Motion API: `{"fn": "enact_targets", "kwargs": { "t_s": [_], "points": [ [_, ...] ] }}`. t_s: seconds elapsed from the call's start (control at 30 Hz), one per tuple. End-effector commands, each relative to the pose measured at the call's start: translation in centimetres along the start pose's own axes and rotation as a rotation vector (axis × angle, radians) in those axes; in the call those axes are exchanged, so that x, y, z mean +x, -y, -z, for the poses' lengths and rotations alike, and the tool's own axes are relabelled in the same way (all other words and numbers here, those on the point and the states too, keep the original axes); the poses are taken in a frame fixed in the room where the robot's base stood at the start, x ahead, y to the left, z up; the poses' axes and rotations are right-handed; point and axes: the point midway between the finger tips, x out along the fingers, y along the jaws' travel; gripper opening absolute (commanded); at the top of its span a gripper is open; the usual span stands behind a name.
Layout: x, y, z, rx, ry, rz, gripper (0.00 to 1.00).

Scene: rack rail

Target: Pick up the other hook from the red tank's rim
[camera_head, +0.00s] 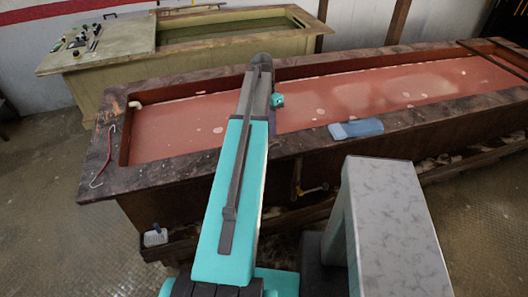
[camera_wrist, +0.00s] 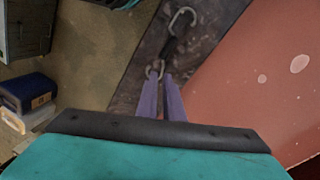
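The red tank (camera_head: 460,125) has a broad dark rim, which also shows in the wrist view (camera_wrist: 215,20). On that rim in the wrist view lies a metal hook (camera_wrist: 180,18) with a dark middle part and a second metal loop (camera_wrist: 155,68) at its near end. My gripper's two purple fingers (camera_wrist: 161,80) point at this loop, with a narrow gap between them and nothing clearly held. Whether the tips touch the loop cannot be told. A thin red hook-like piece (camera_head: 103,157) lies on the tank's left rim in the head view.
A blue block (camera_head: 356,129) lies on the near rim. A greenish tank (camera_head: 225,32) with a control panel (camera_head: 84,40) stands behind. A small whitish object (camera_head: 155,236) is low by the tank's near left corner. Floor is open at left.

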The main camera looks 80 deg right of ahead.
Motion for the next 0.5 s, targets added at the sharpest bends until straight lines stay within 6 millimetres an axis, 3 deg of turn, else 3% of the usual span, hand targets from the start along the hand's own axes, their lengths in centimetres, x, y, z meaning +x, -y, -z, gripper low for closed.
{"fn": "enact_targets", "kwargs": {
  "t_s": [0.27, 0.5],
  "points": [
    [0.7, -0.1, 0.0, 0.001, 0.000, 0.000, 0.07],
    [2.9, -0.2, 0.1, 0.002, 0.001, 0.000, 0.07]
  ]
}}
